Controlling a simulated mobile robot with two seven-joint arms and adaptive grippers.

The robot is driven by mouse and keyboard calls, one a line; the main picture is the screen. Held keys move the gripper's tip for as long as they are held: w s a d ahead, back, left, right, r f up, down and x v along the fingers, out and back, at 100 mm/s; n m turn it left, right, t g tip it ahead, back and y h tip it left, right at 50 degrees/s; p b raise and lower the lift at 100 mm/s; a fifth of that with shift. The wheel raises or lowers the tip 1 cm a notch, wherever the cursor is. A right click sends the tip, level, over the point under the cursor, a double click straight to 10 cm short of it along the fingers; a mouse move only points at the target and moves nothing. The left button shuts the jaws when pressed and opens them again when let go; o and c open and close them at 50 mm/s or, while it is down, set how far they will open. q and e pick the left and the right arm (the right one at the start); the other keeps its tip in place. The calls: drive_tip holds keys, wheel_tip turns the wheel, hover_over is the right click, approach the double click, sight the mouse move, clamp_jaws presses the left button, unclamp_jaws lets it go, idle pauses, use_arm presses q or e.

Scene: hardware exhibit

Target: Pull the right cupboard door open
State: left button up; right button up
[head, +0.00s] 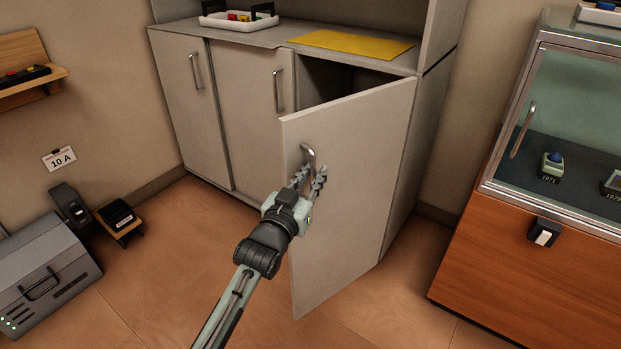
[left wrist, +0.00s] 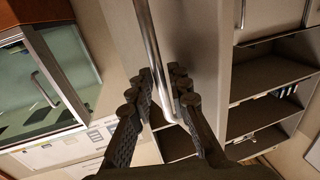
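The right cupboard door (head: 358,180) is pale grey and stands swung out wide from the cupboard. Its metal bar handle (head: 308,155) also shows in the left wrist view (left wrist: 151,55). My left gripper (head: 307,178) is at this handle, with one finger on each side of the bar. In the left wrist view, the fingers (left wrist: 163,85) close in around the bar near its end, with little gap. Part of the handle is hidden by the fingers. My right gripper is not in view.
The other cupboard doors (head: 185,95) are shut. A white tray (head: 238,22) and a yellow sheet (head: 350,43) lie on the cupboard top. A glass display case (head: 535,215) stands at the right. A grey metal box (head: 45,262) stands at the left. Floor in front is clear.

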use_arm(q)
drive_tip(key=v, duration=1.2)
